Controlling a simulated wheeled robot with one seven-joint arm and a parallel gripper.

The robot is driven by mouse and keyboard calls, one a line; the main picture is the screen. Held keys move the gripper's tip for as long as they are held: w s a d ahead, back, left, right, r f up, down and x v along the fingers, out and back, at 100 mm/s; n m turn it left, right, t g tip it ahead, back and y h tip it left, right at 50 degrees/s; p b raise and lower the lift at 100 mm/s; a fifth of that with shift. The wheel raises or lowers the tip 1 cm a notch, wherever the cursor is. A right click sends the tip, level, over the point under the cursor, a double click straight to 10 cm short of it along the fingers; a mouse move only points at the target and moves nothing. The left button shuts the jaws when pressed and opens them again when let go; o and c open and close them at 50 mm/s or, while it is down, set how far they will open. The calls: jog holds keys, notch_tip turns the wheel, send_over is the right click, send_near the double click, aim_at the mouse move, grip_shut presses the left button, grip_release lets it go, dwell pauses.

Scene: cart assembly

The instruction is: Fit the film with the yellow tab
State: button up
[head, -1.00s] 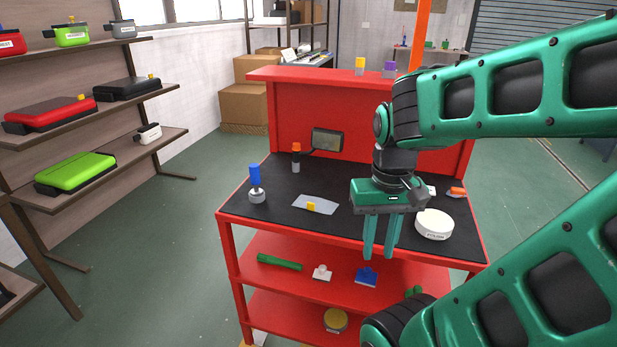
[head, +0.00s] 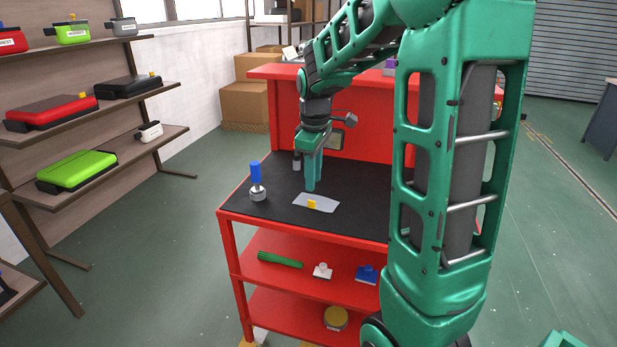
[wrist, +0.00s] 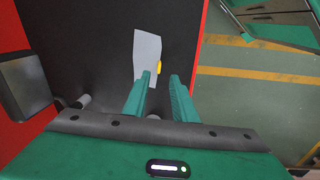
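The film (head: 325,201), a thin pale translucent sheet, lies flat on the cart's black top. Its small yellow tab (head: 312,205) is at the front edge. In the wrist view the film (wrist: 147,50) lies beyond my fingertips, with the yellow tab (wrist: 158,70) on its right side, partly by the right fingertip. My gripper (head: 311,188) points down behind the film in the head view, apparently above the top. Its two fingers (wrist: 161,84) stand apart with nothing between them, so it is open and empty.
A blue-handled tool (head: 257,180) stands left of the film. A small grey screen box (wrist: 24,85) and a cylinder stand near my gripper. The red back panel (head: 285,115) rises behind. Lower shelves (head: 300,285) hold several parts. My arm hides the cart's right side.

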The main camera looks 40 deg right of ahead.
aim_at(311, 201)
jog(key=shift+w+d+f, duration=0.1)
jog(key=shift+w+f, duration=0.1)
jog(key=shift+f, duration=1.1)
jog(key=shift+w+f, duration=0.15)
jog(key=shift+f, duration=1.2)
jog(key=shift+w+d+f, duration=0.1)
jog(key=shift+w+f, duration=0.1)
jog(key=shift+f, duration=1.1)
grip_shut()
jog(key=shift+r, duration=2.05)
